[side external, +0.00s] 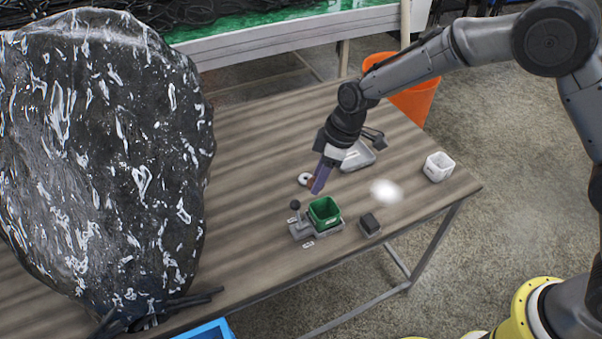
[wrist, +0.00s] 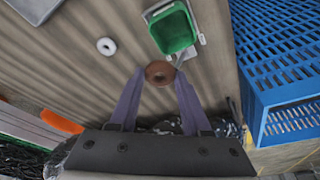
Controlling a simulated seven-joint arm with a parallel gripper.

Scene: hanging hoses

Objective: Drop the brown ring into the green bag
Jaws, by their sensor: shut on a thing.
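The brown ring (wrist: 160,73) shows in the wrist view between the tips of my two purple fingers. My gripper (wrist: 160,76) is shut on it. In the side external view my gripper (side external: 318,184) points down above the table, and only a bit of brown shows beside the fingers. The green bag (side external: 323,211) is an open-topped square green container in a grey holder on the table. It lies nearer the front edge than my gripper. In the wrist view the green bag (wrist: 173,30) is just beyond the ring, apart from it in the picture.
A grey tray (side external: 358,156), a white container (side external: 438,167) and a dark block (side external: 370,224) stand around. A large dark speckled rock-like form (side external: 105,150) fills the left. A blue crate (wrist: 290,75) is beside the table.

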